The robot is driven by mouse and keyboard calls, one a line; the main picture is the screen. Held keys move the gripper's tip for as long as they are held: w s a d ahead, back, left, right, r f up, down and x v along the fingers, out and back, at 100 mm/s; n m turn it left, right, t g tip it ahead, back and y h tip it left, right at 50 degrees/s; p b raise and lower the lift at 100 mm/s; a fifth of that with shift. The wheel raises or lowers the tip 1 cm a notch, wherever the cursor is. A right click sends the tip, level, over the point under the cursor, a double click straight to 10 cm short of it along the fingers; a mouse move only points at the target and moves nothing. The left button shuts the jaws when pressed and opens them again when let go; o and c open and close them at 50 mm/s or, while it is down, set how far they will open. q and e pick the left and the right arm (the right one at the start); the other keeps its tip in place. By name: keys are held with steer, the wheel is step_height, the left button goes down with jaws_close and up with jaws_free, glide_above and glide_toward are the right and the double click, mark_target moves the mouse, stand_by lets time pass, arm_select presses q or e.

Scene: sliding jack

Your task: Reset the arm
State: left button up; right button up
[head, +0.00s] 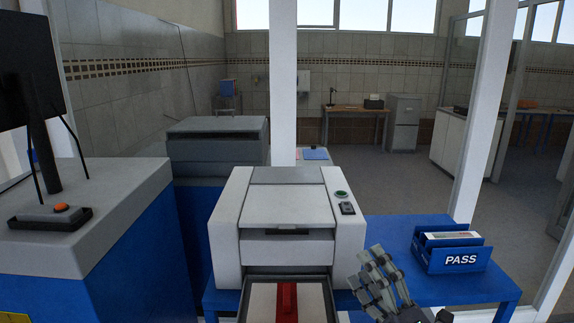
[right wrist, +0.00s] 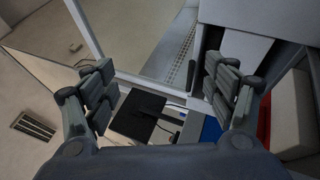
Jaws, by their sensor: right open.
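My right gripper (head: 380,284) is at the bottom of the head view, just right of the grey-white machine's open drawer. It holds nothing that I can see. In the right wrist view my right gripper (right wrist: 160,86) has its two jointed fingers spread wide apart, with nothing between them. My left gripper is not in view. The drawer's front is cut off by the picture edge.
A blue bin marked PASS (head: 460,260) stands on the blue table (head: 400,232), right of my gripper. A blue-sided counter (head: 130,240) with a monitor (head: 30,70) and a red button (head: 60,208) is at the left. White posts rise behind. Open floor lies beyond.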

steer(key=s+d+f+m+g+h, duration=0.3)
steer(key=d+f+m+h, duration=0.15)
steer(key=f+m, duration=0.4)
steer(key=s+d+f+m+g+h, duration=0.35)
steer(key=f+m+h, duration=0.25)
steer(key=f+m, duration=0.25)
steer(key=s+a+f+m+g, duration=0.1)
steer(key=s+f+m+g, duration=0.15)
steer(key=s+f, duration=0.35)
steer(key=s+a+f+m+g, duration=0.1)
steer(key=s+f+m+g, duration=0.2)
steer(key=s, duration=0.6)
steer(key=s+a+f+m+g, duration=0.1)
steer(key=s+f+g, duration=0.4)
steer(key=s, duration=0.2)
step_height(320, 180, down, 25)
steer(key=s+g, duration=0.1)
steer(key=s, duration=0.1)
steer(key=s+d+f+g, duration=0.1)
steer(key=s+d+f, duration=0.2)
steer(key=s+f, duration=1.4)
steer(key=shift+y, duration=0.35)
